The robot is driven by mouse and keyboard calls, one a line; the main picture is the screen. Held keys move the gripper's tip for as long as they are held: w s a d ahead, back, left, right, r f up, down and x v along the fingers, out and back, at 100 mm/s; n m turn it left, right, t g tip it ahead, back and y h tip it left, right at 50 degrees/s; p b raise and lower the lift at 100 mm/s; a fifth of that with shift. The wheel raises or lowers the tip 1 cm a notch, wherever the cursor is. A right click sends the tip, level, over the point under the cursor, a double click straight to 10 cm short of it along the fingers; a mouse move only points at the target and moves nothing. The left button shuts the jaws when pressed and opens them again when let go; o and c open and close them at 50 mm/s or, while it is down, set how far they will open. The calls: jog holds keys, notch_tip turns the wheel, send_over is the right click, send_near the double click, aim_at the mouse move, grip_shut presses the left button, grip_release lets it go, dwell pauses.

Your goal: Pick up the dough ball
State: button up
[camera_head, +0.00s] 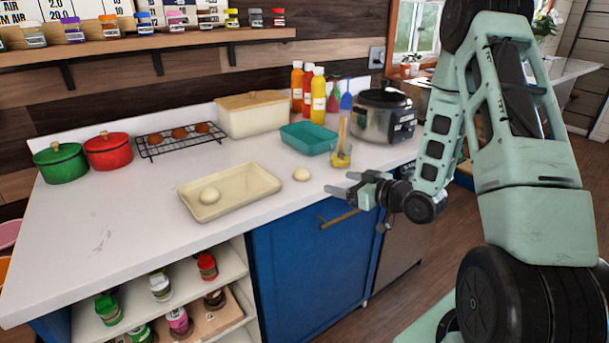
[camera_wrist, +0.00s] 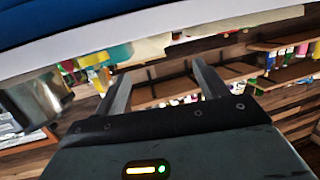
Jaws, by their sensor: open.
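One pale dough ball (camera_head: 301,174) rests on the white counter near its front edge, right of a shallow cream tray (camera_head: 250,188). Another dough ball (camera_head: 209,196) lies inside that tray at its left end. My gripper (camera_head: 345,187) is at the counter's front edge, to the right of the loose dough ball and apart from it. The two fingers (camera_wrist: 160,82) stand apart with nothing between them in the wrist view. I cannot make out a dough ball in the wrist view.
A glass with a wooden-handled brush (camera_head: 341,155) stands just behind my gripper. Behind are a teal tray (camera_head: 308,137), a cooker (camera_head: 384,116), sauce bottles (camera_head: 318,96) and a cream bin (camera_head: 253,114). Pots (camera_head: 108,152) and a rack (camera_head: 180,140) stand left. The front-left counter is clear.

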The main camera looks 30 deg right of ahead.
jog(key=p, duration=0.1)
send_near(308, 175)
jog(key=w, duration=0.3)
jog(key=shift+a+f+p+x, duration=0.15)
jog(key=shift+p+x, duration=0.5)
jog(key=shift+x, duration=1.15)
jog(key=shift+a+f+p+x, duration=0.1)
jog(key=shift+p+x, duration=0.5)
jog(key=shift+x, duration=1.2)
jog(key=shift+s, duration=0.1)
jog(key=c, duration=1)
